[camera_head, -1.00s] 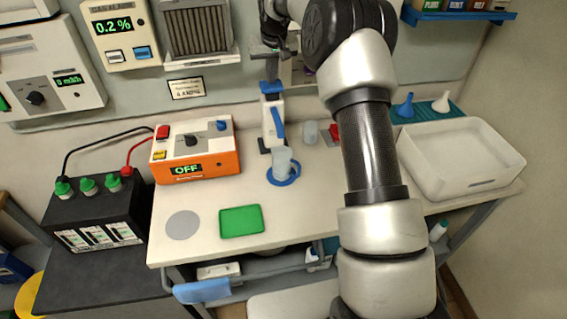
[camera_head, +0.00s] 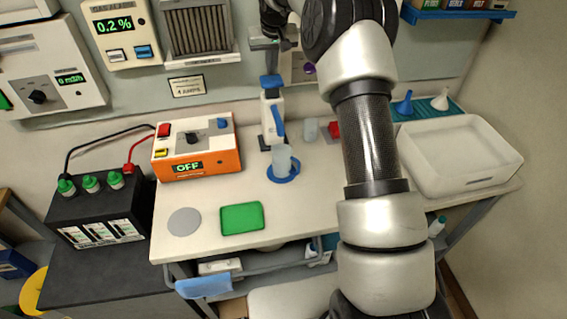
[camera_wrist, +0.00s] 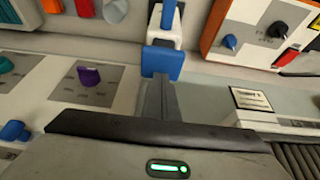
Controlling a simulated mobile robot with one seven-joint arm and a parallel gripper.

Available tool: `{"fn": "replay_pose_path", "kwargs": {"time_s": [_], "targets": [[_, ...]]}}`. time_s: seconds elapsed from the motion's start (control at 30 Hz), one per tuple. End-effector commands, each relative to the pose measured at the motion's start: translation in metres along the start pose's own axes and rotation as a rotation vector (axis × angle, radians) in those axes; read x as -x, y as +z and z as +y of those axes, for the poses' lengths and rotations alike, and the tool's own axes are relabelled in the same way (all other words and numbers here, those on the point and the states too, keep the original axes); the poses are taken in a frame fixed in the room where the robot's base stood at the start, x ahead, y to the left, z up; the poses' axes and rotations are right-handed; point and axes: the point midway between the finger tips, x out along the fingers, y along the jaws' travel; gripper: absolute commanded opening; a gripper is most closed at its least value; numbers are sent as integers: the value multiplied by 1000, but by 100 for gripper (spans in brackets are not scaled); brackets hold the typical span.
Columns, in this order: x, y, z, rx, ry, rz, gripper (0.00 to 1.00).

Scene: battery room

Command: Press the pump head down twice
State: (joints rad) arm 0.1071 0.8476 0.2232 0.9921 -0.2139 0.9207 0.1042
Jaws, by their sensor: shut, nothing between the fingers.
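The pump bottle (camera_head: 272,112) is white with a blue handle-like part and stands upright at the back of the bench. Its blue pump head (camera_head: 270,82) is on top. My gripper (camera_head: 271,64) is shut and empty, just above the pump head in the head view. In the wrist view, the shut fingers (camera_wrist: 157,84) reach toward the blue pump head (camera_wrist: 162,62), and their tips overlap its edge. I cannot tell whether they touch it. A clear cup (camera_head: 283,160) stands on a blue round holder (camera_head: 284,176) in front of the bottle.
An orange power box (camera_head: 200,168) reading OFF is left of the bottle, with a black battery (camera_head: 95,212) beyond. A green tray (camera_head: 242,219) and grey disc (camera_head: 184,221) lie in front. A white bin (camera_head: 470,178) is right. My arm hides part of the bench.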

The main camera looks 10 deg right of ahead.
Motion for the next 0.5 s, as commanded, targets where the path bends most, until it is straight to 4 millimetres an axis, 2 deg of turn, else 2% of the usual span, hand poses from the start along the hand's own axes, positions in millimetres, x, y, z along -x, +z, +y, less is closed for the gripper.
{"fn": "replay_pose_path", "kwargs": {"time_s": [0.5], "targets": [[46, -20, 0, 1, 1, 3, 0]]}}
